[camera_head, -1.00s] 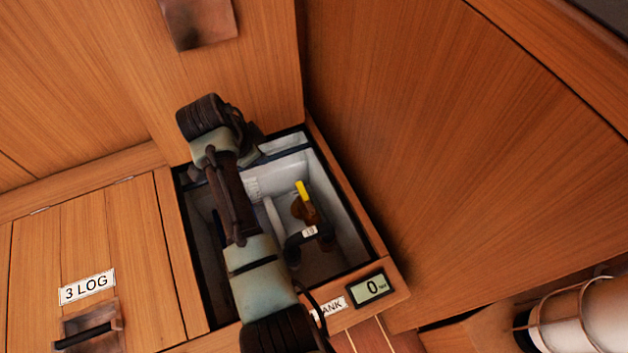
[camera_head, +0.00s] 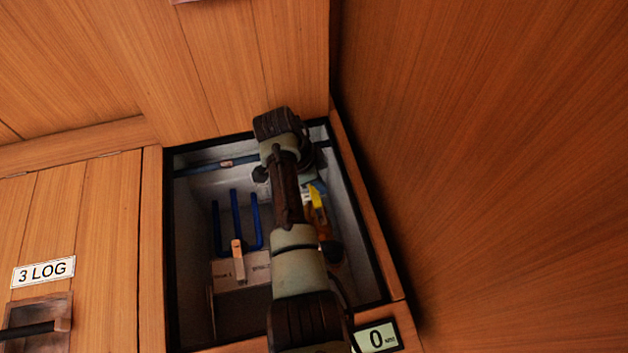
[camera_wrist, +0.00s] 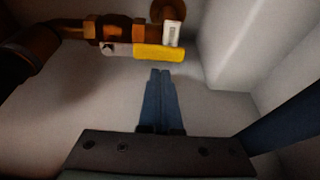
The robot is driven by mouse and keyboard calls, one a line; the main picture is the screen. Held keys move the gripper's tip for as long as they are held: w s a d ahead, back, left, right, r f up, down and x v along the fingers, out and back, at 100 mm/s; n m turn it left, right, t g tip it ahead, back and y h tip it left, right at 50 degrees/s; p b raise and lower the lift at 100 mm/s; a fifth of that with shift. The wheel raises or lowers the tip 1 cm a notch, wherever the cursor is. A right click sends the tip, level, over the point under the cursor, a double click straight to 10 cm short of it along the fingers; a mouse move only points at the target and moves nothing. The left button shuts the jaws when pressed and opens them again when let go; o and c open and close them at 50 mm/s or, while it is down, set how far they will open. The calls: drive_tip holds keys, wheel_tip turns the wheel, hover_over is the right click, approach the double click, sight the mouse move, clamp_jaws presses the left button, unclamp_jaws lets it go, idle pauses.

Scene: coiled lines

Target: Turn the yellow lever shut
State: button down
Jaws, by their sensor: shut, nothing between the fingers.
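The yellow lever (camera_wrist: 160,52) shows in the wrist view on a brass valve (camera_wrist: 115,28) joined to a dark pipe. It lies sideways across that picture, roughly along the pipe. A small white label (camera_wrist: 173,34) sits just beyond it. My gripper (camera_wrist: 160,75) is shut and empty, with its blue-grey fingertips just short of the lever. A narrow gap seems to lie between them. In the head view the yellow lever (camera_head: 317,205) stands right of my arm, which hides part of the valve.
The valve sits in a deep white-walled locker (camera_head: 190,250) with a dark rim.

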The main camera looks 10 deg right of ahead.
drive_tip(key=shift+d+f, duration=0.25)
drive_tip(key=shift+f, duration=0.4)
